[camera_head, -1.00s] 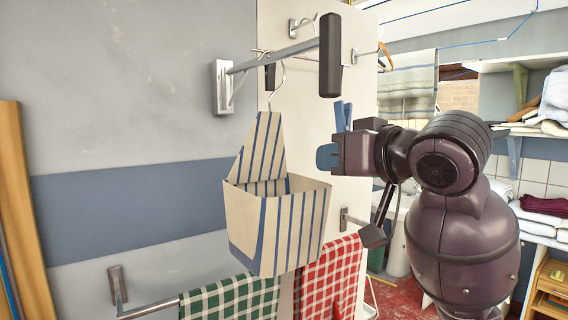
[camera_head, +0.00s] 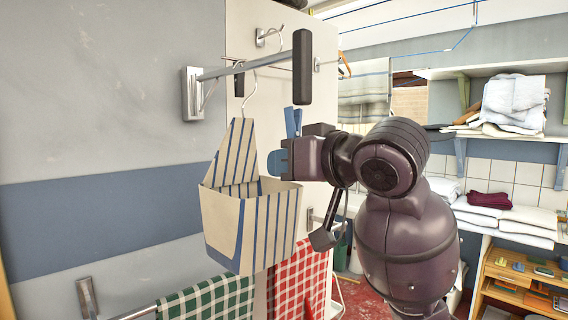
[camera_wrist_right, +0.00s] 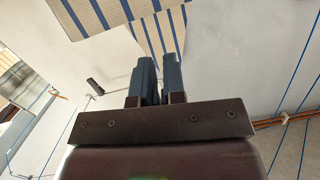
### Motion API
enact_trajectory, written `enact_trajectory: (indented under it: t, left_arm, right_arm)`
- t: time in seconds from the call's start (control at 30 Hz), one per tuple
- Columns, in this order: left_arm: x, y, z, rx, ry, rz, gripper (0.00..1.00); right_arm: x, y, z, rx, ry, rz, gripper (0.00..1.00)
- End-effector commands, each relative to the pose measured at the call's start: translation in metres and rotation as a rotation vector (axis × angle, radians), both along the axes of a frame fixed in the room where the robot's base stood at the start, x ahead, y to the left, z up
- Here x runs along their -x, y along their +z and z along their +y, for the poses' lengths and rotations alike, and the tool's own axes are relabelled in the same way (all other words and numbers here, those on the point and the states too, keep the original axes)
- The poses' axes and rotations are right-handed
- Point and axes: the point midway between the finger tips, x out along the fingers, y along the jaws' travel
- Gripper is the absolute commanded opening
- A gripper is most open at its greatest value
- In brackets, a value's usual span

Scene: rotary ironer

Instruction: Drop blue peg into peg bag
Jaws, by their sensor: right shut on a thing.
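The blue peg (camera_head: 292,121) sticks up from my right gripper (camera_head: 276,163), which is shut on it. The peg bag (camera_head: 250,230) is cream with blue stripes and hangs by a wire hook, its mouth open at the top. In the head view, the blue fingertips appear just above the bag's right side, apart from its rim; the exact depth is hard to tell. In the right wrist view, the two fingers (camera_wrist_right: 157,82) point toward the striped bag (camera_wrist_right: 155,30); the peg is not clearly told apart there. My left gripper is out of view.
A metal wall bracket (camera_head: 192,94) with a dark-ended arm (camera_head: 302,66) stands over the bag. A green checked towel (camera_head: 207,299) and a red checked towel (camera_head: 298,280) hang below. Shelves with folded linen (camera_head: 518,103) are at the right.

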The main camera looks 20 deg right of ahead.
Motion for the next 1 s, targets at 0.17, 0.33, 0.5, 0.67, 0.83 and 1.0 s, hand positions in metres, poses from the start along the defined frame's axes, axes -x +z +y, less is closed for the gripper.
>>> enact_trajectory:
  t: [0.17,0.33,0.5,0.67,0.83,1.0]
  left_arm:
    - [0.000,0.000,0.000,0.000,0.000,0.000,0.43]
    - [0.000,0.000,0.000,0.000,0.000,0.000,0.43]
    - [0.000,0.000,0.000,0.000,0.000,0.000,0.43]
    - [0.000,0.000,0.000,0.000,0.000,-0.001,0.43]
    - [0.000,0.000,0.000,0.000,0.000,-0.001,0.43]
    - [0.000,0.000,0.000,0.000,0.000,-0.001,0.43]
  right_arm:
    - [-0.001,-0.003,0.001,-0.006,-0.002,-0.010,0.00]
    - [-0.012,-0.004,0.006,-0.007,-0.001,-0.009,0.00]
    - [-0.025,-0.007,0.011,-0.007,-0.002,-0.009,0.00]
    - [-0.037,-0.008,0.016,-0.006,-0.002,-0.008,0.00]
    - [-0.049,-0.010,0.021,-0.005,-0.003,-0.008,0.00]
    - [-0.062,-0.012,0.026,-0.005,-0.002,-0.008,0.00]
